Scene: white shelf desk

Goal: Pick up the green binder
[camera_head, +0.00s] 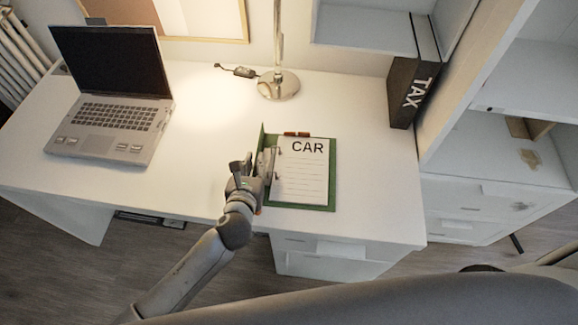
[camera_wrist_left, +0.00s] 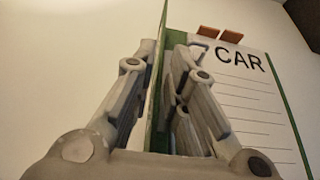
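The green binder (camera_head: 330,200) lies on the desk with a white lined sheet marked "CAR" facing up. It also shows in the left wrist view (camera_wrist_left: 288,112), where a thin green panel along its left side stands upright. My left gripper (camera_head: 255,166) is at the binder's left edge. In the left wrist view my left gripper (camera_wrist_left: 162,65) has one finger on each side of the upright panel, and the fingers look apart. Whether either finger touches the panel is unclear. My right gripper is not in view.
A laptop (camera_head: 118,112) stands open on the white desk (camera_head: 205,140) at left. A lamp base (camera_head: 279,85) is behind the binder. A black "TAX" binder (camera_head: 400,90) stands by the shelf at right. The desk's front edge is close to my left arm.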

